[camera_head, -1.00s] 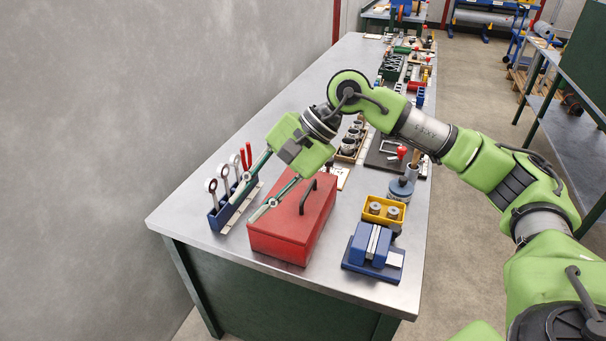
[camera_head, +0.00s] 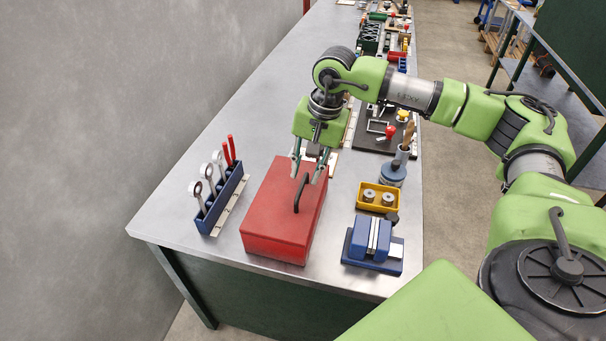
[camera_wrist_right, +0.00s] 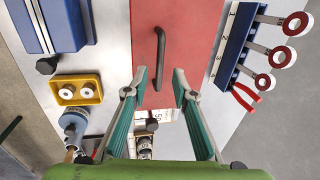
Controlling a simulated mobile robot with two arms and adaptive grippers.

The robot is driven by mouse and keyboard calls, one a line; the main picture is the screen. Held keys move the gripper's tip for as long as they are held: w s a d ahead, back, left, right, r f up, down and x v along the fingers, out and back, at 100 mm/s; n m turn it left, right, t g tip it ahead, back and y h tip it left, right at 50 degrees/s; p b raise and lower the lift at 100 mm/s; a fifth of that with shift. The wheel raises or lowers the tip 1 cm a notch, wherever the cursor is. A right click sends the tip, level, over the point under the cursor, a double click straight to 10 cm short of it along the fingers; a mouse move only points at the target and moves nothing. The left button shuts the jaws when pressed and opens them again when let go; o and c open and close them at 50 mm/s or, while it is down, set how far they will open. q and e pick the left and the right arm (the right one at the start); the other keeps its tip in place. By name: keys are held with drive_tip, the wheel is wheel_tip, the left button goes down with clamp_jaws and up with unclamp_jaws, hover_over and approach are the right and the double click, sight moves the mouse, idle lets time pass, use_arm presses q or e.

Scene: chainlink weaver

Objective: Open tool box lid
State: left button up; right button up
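The red tool box (camera_head: 268,218) stands on the metal workbench with its lid shut. A dark bar handle (camera_head: 300,192) runs along the top of the lid. My right gripper (camera_head: 306,180) is open above the far end of the box and points down. In the right wrist view the gripper (camera_wrist_right: 160,88) has its two fingers spread, and the handle (camera_wrist_right: 160,55) lies just ahead, between the lines of the fingertips. The fingers appear apart from the handle. The red lid (camera_wrist_right: 195,30) fills the middle of that view. My left gripper is not in view.
A blue rack (camera_head: 222,205) with ring wrenches and red-handled pliers stands left of the box. A blue vise (camera_head: 370,243), a yellow bin (camera_head: 378,196) and a grey-blue can (camera_head: 392,174) stand to the right. Bare bench top (camera_head: 190,150) lies behind the rack.

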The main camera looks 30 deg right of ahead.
sight(301, 185)
drive_tip(key=shift+a+f, duration=0.2)
drive_tip(key=shift+f, duration=0.9)
drive_tip(key=shift+w+f+p, duration=0.1)
drive_tip(key=shift+f+p, duration=0.2)
drive_tip(key=shift+f, duration=0.35)
clamp_jaws()
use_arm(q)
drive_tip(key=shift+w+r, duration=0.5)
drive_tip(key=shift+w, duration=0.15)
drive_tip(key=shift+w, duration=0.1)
use_arm(e)
drive_tip(key=shift+w+a+r, duration=0.15)
drive_tip(key=shift+r, duration=0.05)
